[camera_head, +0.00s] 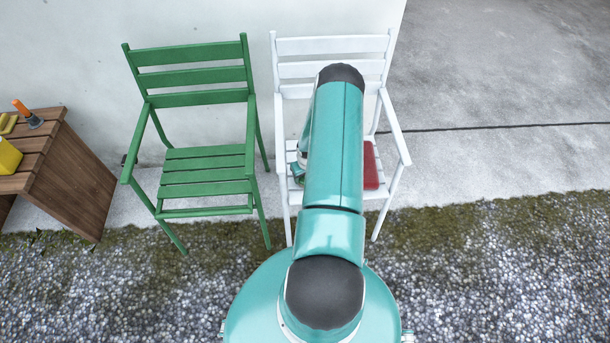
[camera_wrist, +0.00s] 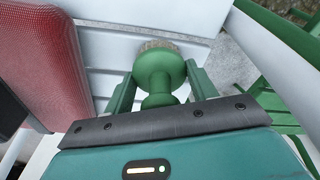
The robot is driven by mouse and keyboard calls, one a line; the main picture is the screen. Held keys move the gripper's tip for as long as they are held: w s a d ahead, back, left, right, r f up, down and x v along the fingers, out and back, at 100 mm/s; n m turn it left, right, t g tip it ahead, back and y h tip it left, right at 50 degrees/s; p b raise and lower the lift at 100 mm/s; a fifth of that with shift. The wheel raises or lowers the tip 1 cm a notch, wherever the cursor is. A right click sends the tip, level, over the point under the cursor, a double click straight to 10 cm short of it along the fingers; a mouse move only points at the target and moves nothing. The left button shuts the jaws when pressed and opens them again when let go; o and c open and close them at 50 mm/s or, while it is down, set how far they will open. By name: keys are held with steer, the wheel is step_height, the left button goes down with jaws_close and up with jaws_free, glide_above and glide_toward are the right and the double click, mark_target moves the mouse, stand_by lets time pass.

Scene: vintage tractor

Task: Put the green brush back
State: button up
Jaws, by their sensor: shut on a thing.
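The green brush (camera_wrist: 158,72), with a round head and pale bristles at its far rim, shows in the middle of the wrist view. My gripper (camera_wrist: 159,80) is shut on it, with one green finger on each side of the brush. The brush is over the slats of the white chair (camera_head: 333,45); whether it touches the seat I cannot tell. In the head view my arm covers most of the gripper and the brush.
A red object (camera_head: 371,166) lies on the white chair's seat, left of my gripper in the wrist view (camera_wrist: 62,60). A green chair (camera_head: 205,170) stands to the left. A wooden table (camera_head: 75,165) at far left holds a yellow object (camera_head: 8,157) and an orange-handled tool (camera_head: 24,110).

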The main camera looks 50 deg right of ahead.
steer(key=shift+f, duration=0.15)
steer(key=o, duration=0.9)
steer(key=shift+c, duration=0.2)
steer(key=o, duration=0.4)
